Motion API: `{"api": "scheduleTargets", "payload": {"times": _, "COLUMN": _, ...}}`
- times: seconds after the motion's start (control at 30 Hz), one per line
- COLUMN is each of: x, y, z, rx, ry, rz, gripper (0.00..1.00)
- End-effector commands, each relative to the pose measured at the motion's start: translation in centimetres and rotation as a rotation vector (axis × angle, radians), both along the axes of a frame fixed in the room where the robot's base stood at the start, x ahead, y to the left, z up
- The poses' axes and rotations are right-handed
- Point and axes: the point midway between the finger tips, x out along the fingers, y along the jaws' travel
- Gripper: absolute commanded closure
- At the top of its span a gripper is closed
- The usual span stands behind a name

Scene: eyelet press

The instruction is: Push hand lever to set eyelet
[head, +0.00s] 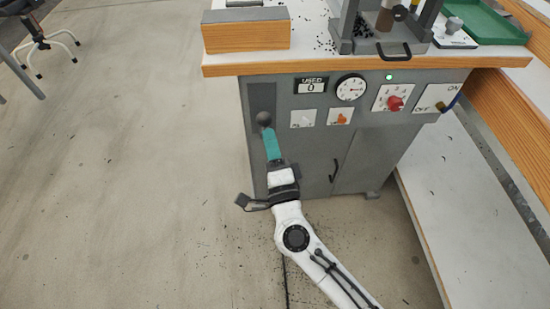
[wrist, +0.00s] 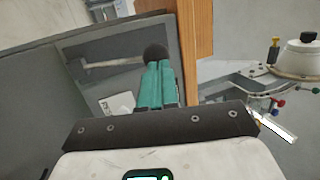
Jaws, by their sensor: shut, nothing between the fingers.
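The hand lever's dark ball knob (head: 264,118) stands out from the slotted plate on the left of the grey cabinet front. In the wrist view the knob (wrist: 156,52) sits at the tips of my fingers, and the lever's grey rod (wrist: 115,64) runs left from it into the recess. My gripper (head: 269,135) has teal fingers that are closed together and empty. In the wrist view the fingers (wrist: 157,72) reach up to the knob and appear to touch or nearly touch it. The eyelet itself cannot be made out.
The cabinet front carries a counter reading 0 (head: 311,86), a round dial (head: 351,87), a red knob (head: 394,103) and an ON/OFF switch panel (head: 437,97). The wooden benchtop edge (head: 330,65) overhangs above the lever. Open floor (head: 140,180) lies to the left.

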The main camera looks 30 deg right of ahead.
Motion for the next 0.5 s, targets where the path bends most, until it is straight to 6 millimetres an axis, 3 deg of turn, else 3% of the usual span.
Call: {"api": "scheduleTargets", "payload": {"times": 0.5, "x": 0.96, "y": -0.20, "z": 0.33, "rx": 0.000, "ry": 0.001, "rz": 0.001, "gripper": 1.00}}
